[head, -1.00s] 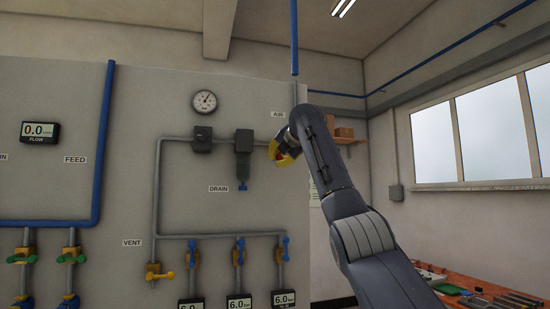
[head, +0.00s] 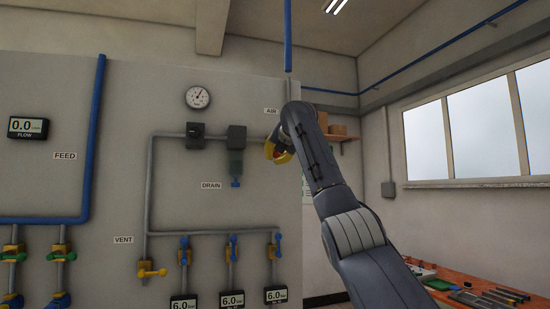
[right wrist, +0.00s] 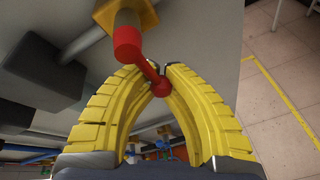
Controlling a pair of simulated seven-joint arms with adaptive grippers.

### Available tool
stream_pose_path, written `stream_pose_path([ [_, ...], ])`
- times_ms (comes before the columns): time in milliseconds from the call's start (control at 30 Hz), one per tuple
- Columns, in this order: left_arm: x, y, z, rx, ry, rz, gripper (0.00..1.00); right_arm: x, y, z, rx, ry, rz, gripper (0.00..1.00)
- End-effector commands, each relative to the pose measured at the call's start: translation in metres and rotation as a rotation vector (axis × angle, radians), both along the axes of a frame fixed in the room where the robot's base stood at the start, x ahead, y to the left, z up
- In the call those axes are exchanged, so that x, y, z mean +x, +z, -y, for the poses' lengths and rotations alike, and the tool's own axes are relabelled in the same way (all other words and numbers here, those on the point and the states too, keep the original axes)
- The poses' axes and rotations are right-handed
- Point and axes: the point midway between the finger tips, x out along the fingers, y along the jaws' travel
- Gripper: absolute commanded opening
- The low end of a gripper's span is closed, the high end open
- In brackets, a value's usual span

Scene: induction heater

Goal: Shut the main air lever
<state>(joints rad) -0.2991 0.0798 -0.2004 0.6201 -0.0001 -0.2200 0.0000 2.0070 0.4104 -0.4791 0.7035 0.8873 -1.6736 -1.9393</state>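The main air lever (right wrist: 150,70) is red, with a rounded end, and sits on a yellow valve body (right wrist: 128,14) on the grey pipe in the right wrist view. In the head view it is mostly hidden by my right gripper (head: 276,154), below the AIR label (head: 271,111). In the right wrist view, the yellow fingers of my right gripper (right wrist: 162,70) come together at their tips around the lever, whose end lies between them. The right gripper looks shut on it. My left gripper is in neither view.
A dark regulator block (head: 236,138) and a DRAIN fitting are left of the gripper. A gauge (head: 197,97) hangs above. Blue-handled valves (head: 232,248) and a yellow VENT valve (head: 150,271) are lower. A cluttered orange bench (head: 470,284) is at lower right.

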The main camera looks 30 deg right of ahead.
Motion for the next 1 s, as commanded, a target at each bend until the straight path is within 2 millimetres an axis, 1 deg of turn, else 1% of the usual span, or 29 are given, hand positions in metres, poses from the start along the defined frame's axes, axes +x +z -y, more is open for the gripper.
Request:
stream_pose_path([
  [33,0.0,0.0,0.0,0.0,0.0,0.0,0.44,-0.003,0.005,0.002,0.0,-0.002,0.008,0.0],
  [67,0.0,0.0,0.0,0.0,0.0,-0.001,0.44,-0.003,0.005,0.002,0.001,-0.003,0.008,0.0],
  [100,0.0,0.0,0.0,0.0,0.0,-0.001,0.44,-0.003,0.005,0.002,0.001,-0.003,0.009,0.09],
  [467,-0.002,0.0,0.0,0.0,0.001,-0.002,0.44,-0.002,0.003,0.001,0.002,-0.001,0.006,0.51],
  [500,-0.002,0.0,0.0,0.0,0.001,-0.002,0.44,-0.001,0.003,0.001,0.001,0.0,0.005,0.53],
  [800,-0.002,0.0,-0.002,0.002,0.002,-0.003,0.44,-0.002,0.003,-0.001,0.001,0.001,0.004,0.53],
  [867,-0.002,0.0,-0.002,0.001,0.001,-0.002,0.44,-0.005,0.003,-0.001,0.001,0.002,0.004,0.53],
  [1000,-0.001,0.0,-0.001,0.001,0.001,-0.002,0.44,-0.016,0.008,-0.005,-0.001,0.002,0.005,0.53],
])
